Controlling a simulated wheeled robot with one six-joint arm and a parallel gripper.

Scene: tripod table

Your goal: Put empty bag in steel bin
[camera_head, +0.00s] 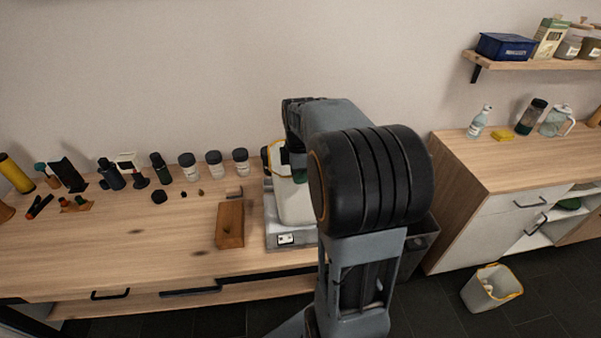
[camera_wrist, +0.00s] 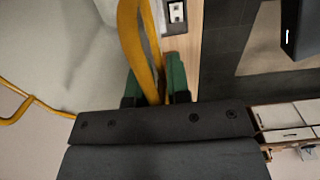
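In the wrist view the bag (camera_wrist: 60,55) fills the left side. Its yellow strap (camera_wrist: 133,35) runs down between the green fingertips. My gripper (camera_wrist: 156,84) appears shut on this strap; in the head view the gripper (camera_head: 288,165) is mostly hidden behind my wrist. A dark grey metallic bin (camera_head: 424,240) stands right of the counter, partly hidden by my arm. A dark container-like shape (camera_wrist: 303,30) shows at the wrist view's upper right.
The grey unit (camera_head: 286,241) sits at the counter's right end beside a wooden block (camera_head: 230,224). Jars and bottles line the wall side. A wooden cabinet (camera_head: 462,205) stands at right.

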